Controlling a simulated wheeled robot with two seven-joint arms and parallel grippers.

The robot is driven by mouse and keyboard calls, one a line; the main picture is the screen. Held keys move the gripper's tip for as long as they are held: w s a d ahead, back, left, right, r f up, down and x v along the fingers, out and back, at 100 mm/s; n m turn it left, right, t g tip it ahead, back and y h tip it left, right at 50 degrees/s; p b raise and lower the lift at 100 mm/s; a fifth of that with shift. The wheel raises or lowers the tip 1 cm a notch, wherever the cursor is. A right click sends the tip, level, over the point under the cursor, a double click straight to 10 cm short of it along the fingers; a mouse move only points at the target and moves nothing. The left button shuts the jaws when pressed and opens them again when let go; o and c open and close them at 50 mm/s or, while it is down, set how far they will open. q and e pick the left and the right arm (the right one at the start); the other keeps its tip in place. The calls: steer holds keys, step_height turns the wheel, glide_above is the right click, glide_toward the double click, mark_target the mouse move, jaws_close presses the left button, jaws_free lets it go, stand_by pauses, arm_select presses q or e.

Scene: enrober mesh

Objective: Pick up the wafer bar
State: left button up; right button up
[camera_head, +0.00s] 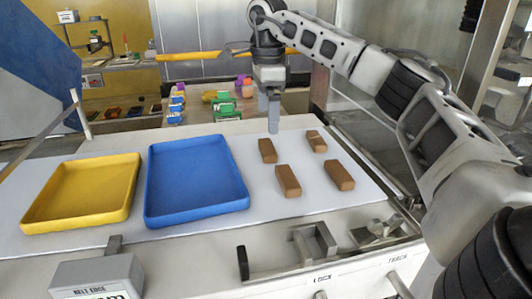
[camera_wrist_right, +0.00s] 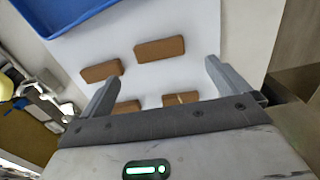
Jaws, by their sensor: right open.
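Several brown bars lie apart on the white belt: one back left (camera_head: 267,150), one back right (camera_head: 316,141), one front left (camera_head: 288,181) and one front right (camera_head: 340,175). I cannot tell for sure which is the wafer bar. In the right wrist view one bar (camera_wrist_right: 181,99) shows a thin pale line across it, and its near side is hidden by the gripper body. My right gripper (camera_head: 268,117) is open and empty above the belt, behind the bars. In the wrist view its fingers (camera_wrist_right: 160,72) stand wide apart. My left gripper is not seen.
A blue tray (camera_head: 195,216) and a yellow tray (camera_head: 80,221), both empty, are left of the bars. Metal brackets (camera_head: 314,243) line the front edge. Behind the belt, a table holds coloured packs (camera_head: 226,110). The belt around the bars is clear.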

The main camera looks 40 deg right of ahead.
mark_target(264, 147)
steer(key=shift+w+a+f, duration=0.1)
steer(key=shift+a+f, duration=0.1)
steer(key=shift+f, duration=1.75)
steer(key=shift+w+a+f, duration=0.1)
steer(key=shift+a+f, duration=0.1)
steer(key=shift+f, duration=1.75)
steer(key=c, duration=0.8)
